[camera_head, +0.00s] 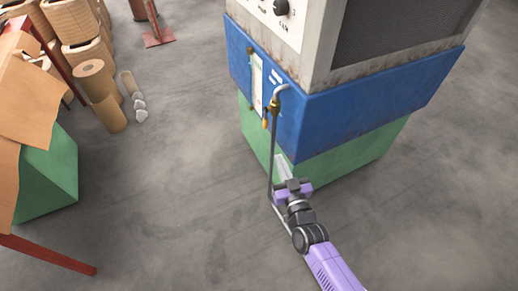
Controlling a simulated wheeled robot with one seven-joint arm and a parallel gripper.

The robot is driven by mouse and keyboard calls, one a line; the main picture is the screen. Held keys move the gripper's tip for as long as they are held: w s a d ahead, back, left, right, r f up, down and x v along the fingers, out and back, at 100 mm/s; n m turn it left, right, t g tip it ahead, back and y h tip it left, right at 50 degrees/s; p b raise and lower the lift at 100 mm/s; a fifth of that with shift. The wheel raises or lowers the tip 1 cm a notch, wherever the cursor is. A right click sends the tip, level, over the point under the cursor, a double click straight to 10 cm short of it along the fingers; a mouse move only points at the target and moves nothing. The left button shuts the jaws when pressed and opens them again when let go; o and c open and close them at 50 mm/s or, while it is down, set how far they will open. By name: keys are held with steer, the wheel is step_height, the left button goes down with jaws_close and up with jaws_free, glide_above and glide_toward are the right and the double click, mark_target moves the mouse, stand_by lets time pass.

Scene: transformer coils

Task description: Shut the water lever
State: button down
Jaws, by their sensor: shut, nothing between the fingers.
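The water pipe (271,165) runs down the front corner of the blue and green machine, with a bent grey top. A brass valve (275,107) sits just under the bend. A small yellow lever (265,122) hangs down at the valve's left side, roughly in line with the pipe. My gripper (281,160) is below the lever and apart from it, beside the lower pipe, in front of the green base. Its light fingers point up and are shut with nothing in them. Whether they touch the pipe or base cannot be told.
The machine cabinet (370,105) blocks the upper right. A gauge tube (257,80) is on its left face. Brown rolls (97,80), a green block (50,175) and a red frame (50,256) stand at the left. The grey floor (180,200) between is clear.

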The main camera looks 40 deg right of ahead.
mark_target(266, 127)
steer(key=b+x, duration=0.1)
steer(key=x, duration=1.2)
steer(key=shift+w+d+f, duration=0.1)
steer(key=shift+w+d, duration=0.1)
steer(key=shift+w, duration=0.05)
steer(key=shift+f+b, duration=0.15)
steer(key=shift+b, duration=0.3)
steer(key=shift+w+f+t+b, duration=0.15)
steer(key=shift+f+t+b, duration=0.15)
steer(key=shift+b, duration=0.8)
steer(key=w+d+m+t+h+b, duration=0.2)
steer(key=w+t+h+b, duration=0.2)
steer(key=b, duration=2.2)
steer(key=shift+w+r+t+h+b, duration=0.35)
steer(key=shift+w+t, duration=0.35)
steer(key=shift+w, duration=0.8)
steer(key=shift+d+r, duration=0.1)
